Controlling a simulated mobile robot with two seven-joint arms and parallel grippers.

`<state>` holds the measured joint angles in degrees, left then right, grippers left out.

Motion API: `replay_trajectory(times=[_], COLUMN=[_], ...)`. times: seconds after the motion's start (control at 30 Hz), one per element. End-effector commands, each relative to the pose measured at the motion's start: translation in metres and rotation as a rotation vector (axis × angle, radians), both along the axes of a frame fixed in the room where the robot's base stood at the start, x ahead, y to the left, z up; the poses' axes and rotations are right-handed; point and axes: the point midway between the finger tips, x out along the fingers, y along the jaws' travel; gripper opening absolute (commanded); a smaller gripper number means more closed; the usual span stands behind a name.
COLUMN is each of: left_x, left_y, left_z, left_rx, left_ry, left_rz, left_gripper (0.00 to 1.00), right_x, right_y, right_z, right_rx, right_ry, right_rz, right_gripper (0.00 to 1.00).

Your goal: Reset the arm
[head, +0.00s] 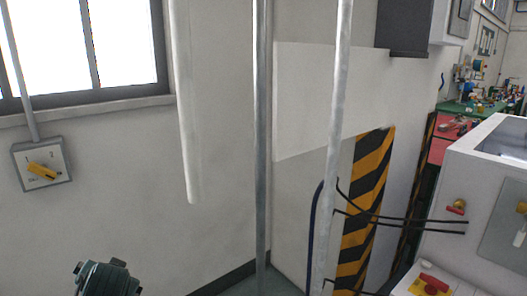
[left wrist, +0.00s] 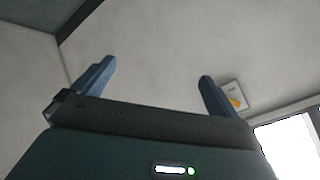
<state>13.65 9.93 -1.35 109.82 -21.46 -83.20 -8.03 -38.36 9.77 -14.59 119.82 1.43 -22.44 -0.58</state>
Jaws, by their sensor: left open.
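My left gripper (left wrist: 157,70) shows in the left wrist view with its two blue fingers spread wide apart. Nothing is between the fingers; plain wall shows behind them. A dark teal part of my left arm (head: 107,281) shows at the bottom left of the head view; the gripper itself is out of that view. A grey switch box with a yellow handle (head: 43,171) is on the wall at the left. The same box shows small in the left wrist view (left wrist: 236,98), beside the right-hand fingertip and apparently beyond it. My right gripper is in neither view.
Vertical metal pipes (head: 262,150) stand in front of the wall. A white machine cabinet (head: 480,170) with red and yellow buttons is at the right. Black cables (head: 400,219) run toward it. A striped yellow-black panel (head: 362,205) and a window (head: 120,45) are on the wall.

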Motion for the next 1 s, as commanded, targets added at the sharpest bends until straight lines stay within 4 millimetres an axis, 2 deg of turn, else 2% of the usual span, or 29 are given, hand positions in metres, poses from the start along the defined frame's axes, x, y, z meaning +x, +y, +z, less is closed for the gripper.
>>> replay_trajectory(times=[0.03, 0.1, 0.2, 0.4, 0.63, 1.0], left_x=[-0.028, -0.066, -0.119, -0.202, -0.278, -0.231], left_y=[-0.017, -0.039, -0.068, -0.110, -0.146, -0.177], left_z=[-0.027, -0.055, -0.084, -0.107, -0.108, -0.138], left_rx=[-0.047, -0.120, -0.220, -0.380, -0.531, -0.571], left_ry=[0.046, 0.102, 0.178, 0.296, 0.409, 0.132], left_rz=[-0.028, -0.062, -0.099, -0.140, -0.160, -0.313], left_gripper=[0.98, 0.98, 0.98, 0.98, 0.98, 0.98], right_x=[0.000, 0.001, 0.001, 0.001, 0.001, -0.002], right_y=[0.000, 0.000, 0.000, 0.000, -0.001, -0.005], right_z=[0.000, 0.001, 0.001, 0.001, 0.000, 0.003], right_rx=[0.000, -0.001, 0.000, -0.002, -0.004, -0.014], right_ry=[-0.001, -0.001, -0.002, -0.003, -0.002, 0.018], right_rz=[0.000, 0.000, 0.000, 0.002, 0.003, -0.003], right_gripper=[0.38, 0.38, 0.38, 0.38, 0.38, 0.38])
